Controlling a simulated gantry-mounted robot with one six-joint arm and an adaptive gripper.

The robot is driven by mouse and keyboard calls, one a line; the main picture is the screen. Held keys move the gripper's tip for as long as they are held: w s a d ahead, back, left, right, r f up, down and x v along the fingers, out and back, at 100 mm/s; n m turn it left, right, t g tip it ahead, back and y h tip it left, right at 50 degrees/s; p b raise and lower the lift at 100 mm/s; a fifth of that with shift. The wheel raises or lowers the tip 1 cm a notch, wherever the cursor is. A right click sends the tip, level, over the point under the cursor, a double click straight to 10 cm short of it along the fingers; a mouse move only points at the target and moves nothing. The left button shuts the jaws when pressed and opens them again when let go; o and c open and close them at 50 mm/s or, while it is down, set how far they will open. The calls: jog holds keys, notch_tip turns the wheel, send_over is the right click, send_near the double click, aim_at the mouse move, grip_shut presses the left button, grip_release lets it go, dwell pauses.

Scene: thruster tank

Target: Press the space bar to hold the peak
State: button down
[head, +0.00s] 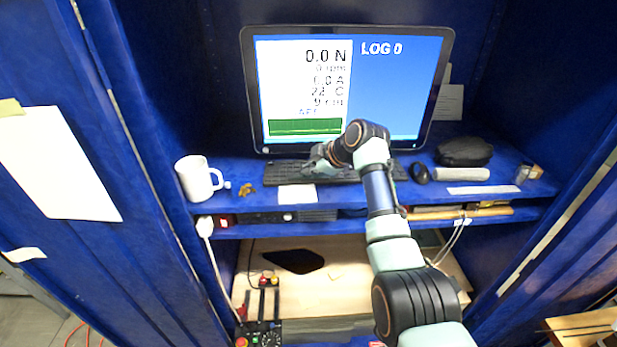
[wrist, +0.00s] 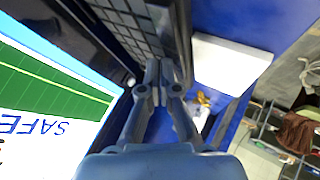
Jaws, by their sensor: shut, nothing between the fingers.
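The black keyboard (head: 262,175) lies on the blue shelf below the monitor. My gripper (head: 316,166) is over its middle part in the head view, and the arm covers some of the keys. In the wrist view the keyboard (wrist: 122,22) is at the top, and my gripper (wrist: 159,66) has its two fingertips together, empty, close to the keyboard's front edge. I cannot tell whether they touch it. The space bar cannot be made out clearly. The monitor (head: 400,95) reads 0.0 N and LOG 0, with a green graph panel.
A white paper (head: 297,194) lies in front of the keyboard. A white mug (head: 197,178) stands at the left, a mouse (head: 419,173) and a dark pouch (head: 464,151) at the right. Blue walls close in both sides. The monitor (wrist: 40,95) stands close by in the wrist view.

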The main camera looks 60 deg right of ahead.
aim_at(310, 178)
jog(key=shift+f, duration=0.35)
dwell(0.3)
jog(key=shift+r+p, duration=0.5)
jog(key=shift+r, duration=0.3)
notch_tip(310, 178, up, 5)
jog(key=p, duration=0.3)
jog(key=shift+r+p, duration=0.1)
jog(key=shift+p, duration=0.2)
dwell(0.8)
